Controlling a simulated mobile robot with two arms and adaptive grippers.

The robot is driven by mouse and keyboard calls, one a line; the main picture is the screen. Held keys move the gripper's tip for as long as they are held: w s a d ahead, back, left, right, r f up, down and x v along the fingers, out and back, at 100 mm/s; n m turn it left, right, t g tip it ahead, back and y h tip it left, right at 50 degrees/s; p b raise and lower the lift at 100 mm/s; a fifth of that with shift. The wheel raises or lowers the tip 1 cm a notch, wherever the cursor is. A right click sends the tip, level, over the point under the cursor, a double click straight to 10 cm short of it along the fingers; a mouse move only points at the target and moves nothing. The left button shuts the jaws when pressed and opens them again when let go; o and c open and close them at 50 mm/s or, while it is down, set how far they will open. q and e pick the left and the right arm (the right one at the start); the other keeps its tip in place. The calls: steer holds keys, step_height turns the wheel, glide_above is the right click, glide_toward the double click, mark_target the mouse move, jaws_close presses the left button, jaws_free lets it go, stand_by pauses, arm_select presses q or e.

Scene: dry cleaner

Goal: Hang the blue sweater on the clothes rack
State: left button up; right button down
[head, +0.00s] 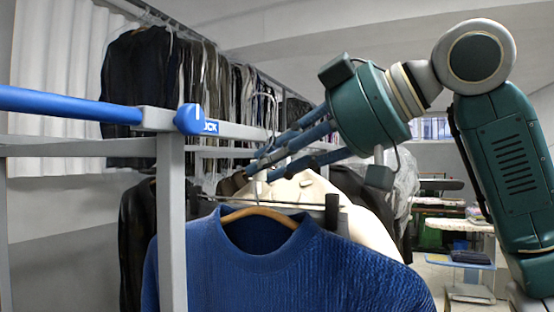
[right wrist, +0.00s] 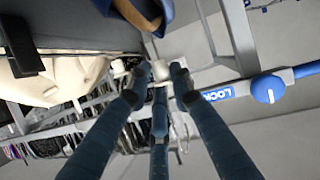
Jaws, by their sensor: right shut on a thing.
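The blue sweater (head: 300,270) hangs upright on a wooden hanger (head: 262,213) in the lower middle of the head view. My right gripper (head: 254,168) is shut on the hanger's hook, just above the collar. In the right wrist view the fingers (right wrist: 155,72) close together near the hanger (right wrist: 135,14), and a bit of the sweater (right wrist: 166,12) shows at the top. The clothes rack has a grey frame (head: 172,225) and a blue bar (head: 65,103) with a blue end cap; its post stands in front of the sweater's left side. My left gripper is out of view.
A long row of dark garments (head: 150,85) hangs on a rail behind. A cream garment (head: 310,195) and other dark clothes hang just behind the sweater. Low tables with folded items (head: 470,257) stand at the back right. The grey post and blue-capped bar (right wrist: 270,88) are close to the gripper.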

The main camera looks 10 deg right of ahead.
steer(key=shift+a+r, duration=0.15)
steer(key=shift+a, duration=0.05)
steer(key=shift+w+a, duration=0.1)
steer(key=shift+w, duration=0.05)
steer(key=shift+w+a+p, duration=0.7)
steer(key=shift+w+a, duration=0.05)
steer(key=shift+a, duration=0.35)
steer(key=shift+w+a, duration=0.45)
steer(key=shift+a, duration=0.2)
steer(key=shift+w+a, duration=0.4)
steer(key=shift+a, duration=0.25)
steer(key=shift+f+b, duration=1)
steer(key=shift+f, duration=0.55)
steer(key=shift+s+f, duration=0.1)
steer(key=shift+f, duration=0.1)
